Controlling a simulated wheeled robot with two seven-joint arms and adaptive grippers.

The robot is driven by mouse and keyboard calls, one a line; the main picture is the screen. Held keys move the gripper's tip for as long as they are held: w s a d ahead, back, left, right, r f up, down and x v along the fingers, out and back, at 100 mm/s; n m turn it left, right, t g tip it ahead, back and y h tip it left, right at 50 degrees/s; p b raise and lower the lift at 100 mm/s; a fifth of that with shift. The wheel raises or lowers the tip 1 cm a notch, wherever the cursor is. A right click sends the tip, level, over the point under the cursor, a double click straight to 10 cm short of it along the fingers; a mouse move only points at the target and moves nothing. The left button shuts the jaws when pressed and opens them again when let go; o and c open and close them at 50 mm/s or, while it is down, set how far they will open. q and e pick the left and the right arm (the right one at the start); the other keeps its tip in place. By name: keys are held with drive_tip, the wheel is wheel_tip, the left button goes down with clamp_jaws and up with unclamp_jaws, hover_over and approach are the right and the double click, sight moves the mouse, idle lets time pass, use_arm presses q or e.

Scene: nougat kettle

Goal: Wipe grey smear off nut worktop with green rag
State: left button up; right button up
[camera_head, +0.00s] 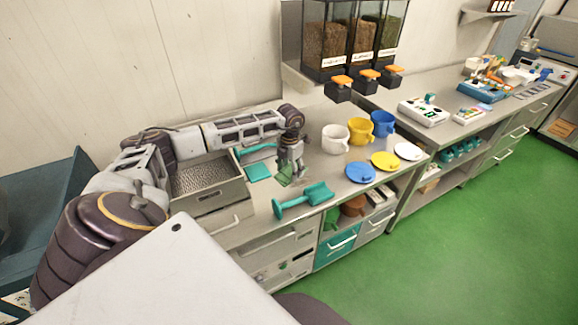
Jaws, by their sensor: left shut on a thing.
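My left gripper (291,171) points down over the steel worktop (322,177), between the teal scoop and the jugs. It is shut on the green rag (284,178), which hangs low at its fingertips. I cannot tell whether the rag touches the worktop. I cannot make out the grey smear; the gripper, arm and rag cover part of the surface. My right gripper is out of view.
A teal scoop (304,200) lies at the front edge. White (335,139), yellow (361,132) and blue (383,123) jugs stand right, with blue (361,173), yellow (385,161) and white (408,151) lids before them. Nut dispensers (350,45) hang behind.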

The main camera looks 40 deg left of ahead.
use_arm(q)
drive_tip(key=shift+w+m, duration=0.1)
drive_tip(key=shift+m, duration=0.7)
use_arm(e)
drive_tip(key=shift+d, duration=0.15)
use_arm(q)
drive_tip(key=shift+d, duration=0.1)
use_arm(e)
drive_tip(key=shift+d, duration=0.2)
